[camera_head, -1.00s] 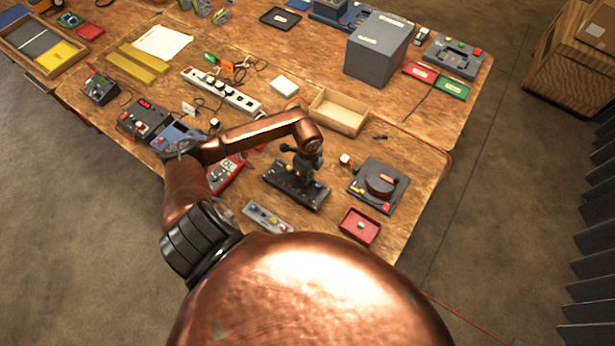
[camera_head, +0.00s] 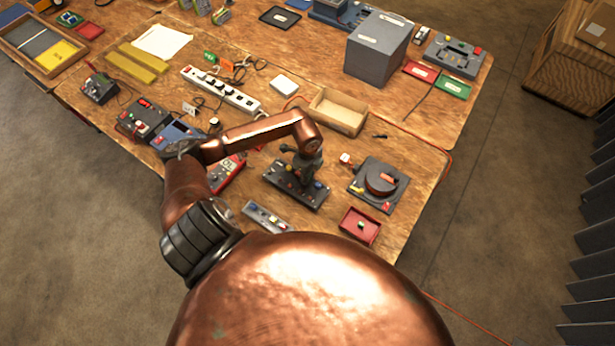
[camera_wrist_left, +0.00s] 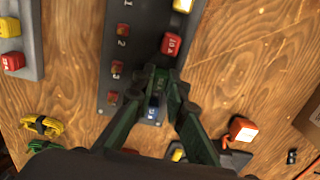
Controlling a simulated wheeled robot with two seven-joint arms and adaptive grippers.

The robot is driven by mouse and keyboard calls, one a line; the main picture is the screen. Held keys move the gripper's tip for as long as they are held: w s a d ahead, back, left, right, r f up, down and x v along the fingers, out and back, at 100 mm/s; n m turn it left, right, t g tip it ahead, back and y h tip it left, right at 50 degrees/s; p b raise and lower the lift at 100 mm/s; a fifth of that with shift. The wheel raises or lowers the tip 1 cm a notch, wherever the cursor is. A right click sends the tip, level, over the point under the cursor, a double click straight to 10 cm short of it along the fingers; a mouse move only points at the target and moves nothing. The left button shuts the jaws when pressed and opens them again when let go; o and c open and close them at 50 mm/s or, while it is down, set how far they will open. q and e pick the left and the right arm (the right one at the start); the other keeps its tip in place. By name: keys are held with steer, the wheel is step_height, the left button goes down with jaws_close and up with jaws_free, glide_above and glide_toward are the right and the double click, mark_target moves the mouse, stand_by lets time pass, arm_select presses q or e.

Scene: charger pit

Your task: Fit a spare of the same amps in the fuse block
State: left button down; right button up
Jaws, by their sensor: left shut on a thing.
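The dark fuse block (camera_head: 281,181) lies on the bench in the head view, with several coloured parts on it. In the left wrist view the block (camera_wrist_left: 140,35) shows numbered places with small red parts, a larger red fuse (camera_wrist_left: 172,42) and a yellow one (camera_wrist_left: 183,5). My left gripper (camera_head: 305,178) is over the block, fingers pointing down. In the wrist view its fingertips (camera_wrist_left: 158,95) are shut on a small blue fuse (camera_wrist_left: 152,110) at one end of the block. Whether the fuse is seated is hidden. My right gripper is not in view.
A grey strip (camera_head: 268,217) with coloured fuses lies in front of the block. A red tray (camera_head: 360,226) holds a small pale part. A dark device with a round reel (camera_head: 379,184) stands right; an open wooden box (camera_head: 337,111) stands behind.

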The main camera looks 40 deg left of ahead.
arm_select(q)
steer(key=c, duration=1.8)
jaws_free()
steer(key=shift+c, duration=0.2)
steer(key=shift+o, duration=0.5)
steer(key=shift+o, duration=1)
steer(key=shift+r, duration=0.1)
steer(key=shift+r+p, duration=3)
steer(key=shift+r, duration=0.7)
